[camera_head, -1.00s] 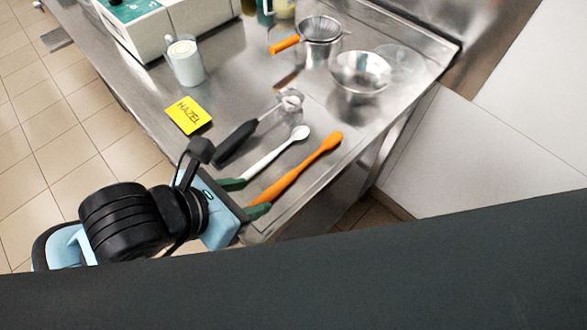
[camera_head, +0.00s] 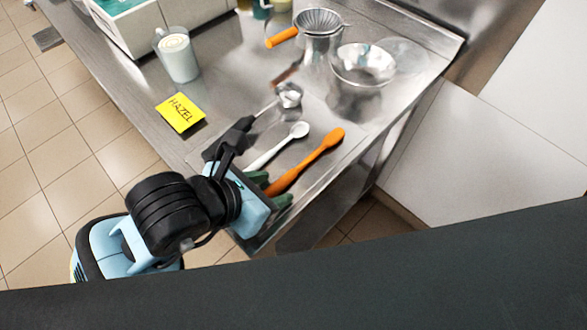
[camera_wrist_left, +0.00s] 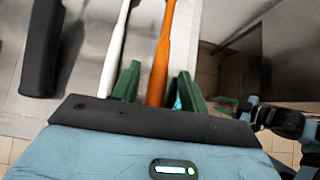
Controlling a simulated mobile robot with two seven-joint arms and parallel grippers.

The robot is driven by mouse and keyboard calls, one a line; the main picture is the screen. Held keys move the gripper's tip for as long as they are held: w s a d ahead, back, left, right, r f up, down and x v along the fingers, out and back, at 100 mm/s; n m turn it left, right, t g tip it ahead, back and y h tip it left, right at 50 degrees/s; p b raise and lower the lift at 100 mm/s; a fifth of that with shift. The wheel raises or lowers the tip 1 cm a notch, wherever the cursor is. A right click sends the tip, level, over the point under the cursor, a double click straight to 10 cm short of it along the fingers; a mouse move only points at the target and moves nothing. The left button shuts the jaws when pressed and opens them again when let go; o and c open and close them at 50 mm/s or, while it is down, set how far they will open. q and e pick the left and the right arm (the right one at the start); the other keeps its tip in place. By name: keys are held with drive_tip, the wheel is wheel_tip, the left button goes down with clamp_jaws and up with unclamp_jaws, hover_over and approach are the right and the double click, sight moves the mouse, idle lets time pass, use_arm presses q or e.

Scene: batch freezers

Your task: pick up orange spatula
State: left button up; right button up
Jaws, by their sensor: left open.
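My left gripper (camera_head: 270,188) is open at the handle end. In the left wrist view the green fingers of the gripper (camera_wrist_left: 158,88) stand on either side of the orange spatula's handle (camera_wrist_left: 161,62), with gaps on both sides. Whether the fingers are at handle height is hard to tell.
A white spoon (camera_head: 278,147) lies just left of the spatula, and a black-handled scoop (camera_head: 289,95) beyond it. The counter's edge is close on the right.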

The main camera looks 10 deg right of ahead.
use_arm(q)
clamp_jaws()
idle(0.3)
drive_tip(key=shift+r, duration=0.1)
